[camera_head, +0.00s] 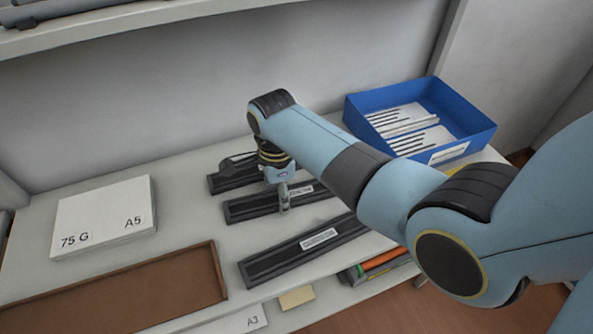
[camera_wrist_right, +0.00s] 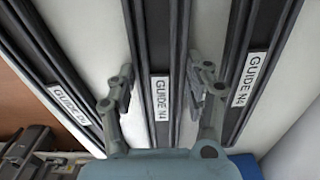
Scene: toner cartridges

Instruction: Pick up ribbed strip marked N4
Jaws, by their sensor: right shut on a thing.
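Three dark ribbed strips lie side by side on the shelf. The middle strip (camera_head: 250,207) has a white label reading GUIDE N4 in the right wrist view (camera_wrist_right: 160,98). The back strip (camera_head: 228,182), partly hidden by my arm, also reads GUIDE N4 in the right wrist view (camera_wrist_right: 249,78). The front strip (camera_head: 300,250) carries a GUIDE label whose ending is hard to read (camera_wrist_right: 70,103). My left gripper is out of view.
A blue box (camera_head: 471,136) with white striped items stands at the back right. A white pack marked 75 G A5 (camera_head: 104,216) lies at the left. A brown tray (camera_head: 216,268) is at the front left. An upper shelf (camera_head: 100,22) overhangs the back.

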